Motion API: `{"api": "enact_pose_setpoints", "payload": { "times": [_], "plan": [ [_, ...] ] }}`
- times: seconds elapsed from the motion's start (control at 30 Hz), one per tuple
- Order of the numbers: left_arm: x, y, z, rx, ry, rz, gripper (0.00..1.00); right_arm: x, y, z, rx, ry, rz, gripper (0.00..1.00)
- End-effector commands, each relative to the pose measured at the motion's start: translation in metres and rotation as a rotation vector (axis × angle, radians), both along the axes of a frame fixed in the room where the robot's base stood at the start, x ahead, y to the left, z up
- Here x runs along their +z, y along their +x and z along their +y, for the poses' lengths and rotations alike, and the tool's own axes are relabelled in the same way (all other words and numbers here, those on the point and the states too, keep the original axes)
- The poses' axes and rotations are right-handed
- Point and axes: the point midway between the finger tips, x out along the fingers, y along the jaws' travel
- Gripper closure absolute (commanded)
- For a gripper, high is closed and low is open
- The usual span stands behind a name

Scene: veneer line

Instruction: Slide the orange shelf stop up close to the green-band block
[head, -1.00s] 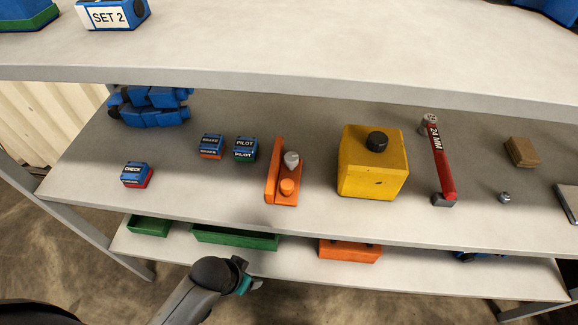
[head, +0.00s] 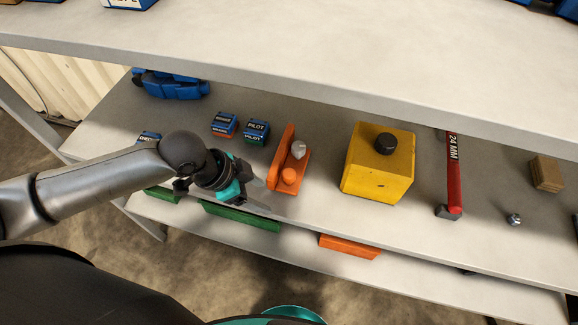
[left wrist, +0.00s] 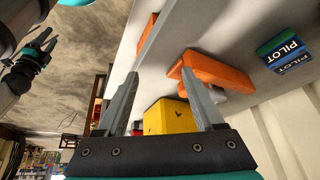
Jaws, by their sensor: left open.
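The orange shelf stop (head: 284,150), an upright plate on a foot with a grey knob and an orange knob, stands on the middle shelf. The green-band block (head: 257,130), blue and marked PILOT, stands just left of it with a gap. My left gripper (head: 272,197) is open and empty at the shelf's front edge, in front of the stop. In the left wrist view the stop (left wrist: 215,72) lies partly behind one finger; I cannot tell whether they touch. The green-band block (left wrist: 284,52) shows beyond it.
A yellow block (head: 377,165) with a black knob stands right of the stop. An orange-band block (head: 224,124) is left of the green-band block. A red 24 MM tool (head: 453,175) lies farther right. The upper shelf (head: 330,65) overhangs the back.

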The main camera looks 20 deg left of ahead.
Motion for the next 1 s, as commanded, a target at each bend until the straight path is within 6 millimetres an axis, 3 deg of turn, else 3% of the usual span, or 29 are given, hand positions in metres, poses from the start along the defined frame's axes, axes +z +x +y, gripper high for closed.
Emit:
{"api": "enact_pose_setpoints", "payload": {
  "times": [0.03, 0.2, 0.43, 0.67, 1.0],
  "plan": [
    [0.006, 0.003, 0.016, -0.012, 0.022, 0.003, 0.31, 0.001, 0.000, 0.000, 0.000, 0.000, 0.000, 0.50],
    [0.021, 0.002, 0.055, -0.016, 0.048, 0.041, 0.31, 0.003, 0.000, -0.002, 0.002, -0.003, -0.001, 0.50],
    [0.031, 0.001, 0.078, 0.005, 0.055, 0.063, 0.31, 0.004, 0.002, -0.006, 0.003, -0.008, -0.003, 0.50],
    [0.032, 0.010, 0.063, 0.003, 0.050, 0.064, 0.31, 0.004, 0.002, -0.006, 0.003, -0.008, -0.003, 0.50],
    [0.032, 0.038, 0.019, 0.004, 0.050, 0.063, 0.31, 0.005, 0.002, -0.006, 0.003, -0.008, -0.003, 0.50]
  ]
}}
